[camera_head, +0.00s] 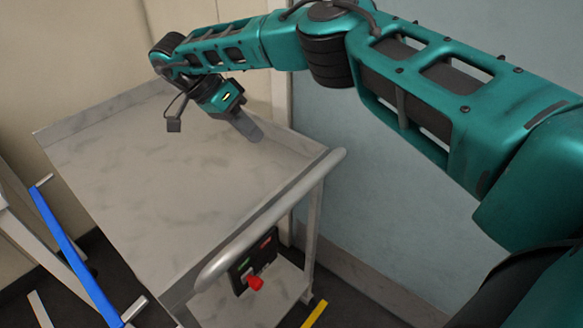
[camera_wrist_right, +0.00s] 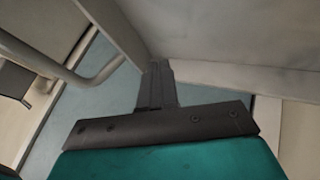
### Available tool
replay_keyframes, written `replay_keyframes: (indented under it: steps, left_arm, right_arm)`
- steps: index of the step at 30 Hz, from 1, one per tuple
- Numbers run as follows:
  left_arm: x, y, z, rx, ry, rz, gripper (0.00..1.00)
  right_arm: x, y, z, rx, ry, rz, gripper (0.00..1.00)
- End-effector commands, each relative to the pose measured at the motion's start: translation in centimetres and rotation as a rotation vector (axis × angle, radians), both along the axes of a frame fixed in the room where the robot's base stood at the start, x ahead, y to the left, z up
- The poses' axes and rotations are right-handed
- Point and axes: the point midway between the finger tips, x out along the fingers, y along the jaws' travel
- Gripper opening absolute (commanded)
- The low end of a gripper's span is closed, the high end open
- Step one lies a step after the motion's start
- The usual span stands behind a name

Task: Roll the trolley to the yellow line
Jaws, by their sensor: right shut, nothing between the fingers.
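The trolley (camera_head: 150,190) is a grey metal cart with a raised-rim top tray, a lower shelf and a rounded push handle (camera_head: 270,220) on its near side. A dark control box (camera_head: 240,270) with a red knob (camera_head: 255,283) shows below the handle. A short piece of the yellow line (camera_head: 315,313) shows on the floor at the bottom, right of the trolley. My right gripper (camera_head: 252,133) is shut and empty, by the tray's right rim, apart from the handle; it also shows in the right wrist view (camera_wrist_right: 157,75). Whether it touches the trolley I cannot tell. My left gripper is out of view.
A pale blue wall or panel (camera_head: 390,200) stands close along the trolley's right side. A beige wall (camera_head: 70,60) is behind. A blue bar (camera_head: 72,250) and pale frame parts are at the lower left. The tray top is empty. Dark floor shows at the bottom.

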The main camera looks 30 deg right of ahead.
Motion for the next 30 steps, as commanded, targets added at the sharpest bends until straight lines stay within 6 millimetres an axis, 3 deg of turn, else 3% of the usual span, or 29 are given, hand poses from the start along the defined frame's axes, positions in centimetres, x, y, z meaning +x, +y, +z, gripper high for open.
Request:
replay_keyframes:
  steps: [12,21,30]
  left_arm:
    - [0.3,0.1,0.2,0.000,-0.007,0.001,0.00]
    - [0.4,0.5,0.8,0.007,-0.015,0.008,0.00]
    - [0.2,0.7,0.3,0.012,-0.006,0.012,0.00]
  right_arm:
    - [-3.1,-4.5,-7.1,0.000,0.006,-0.001,0.00]
    - [-5.7,-5.3,-6.8,0.000,0.004,0.000,0.00]
    - [-6.7,-5.6,-6.9,0.001,0.001,0.000,0.00]
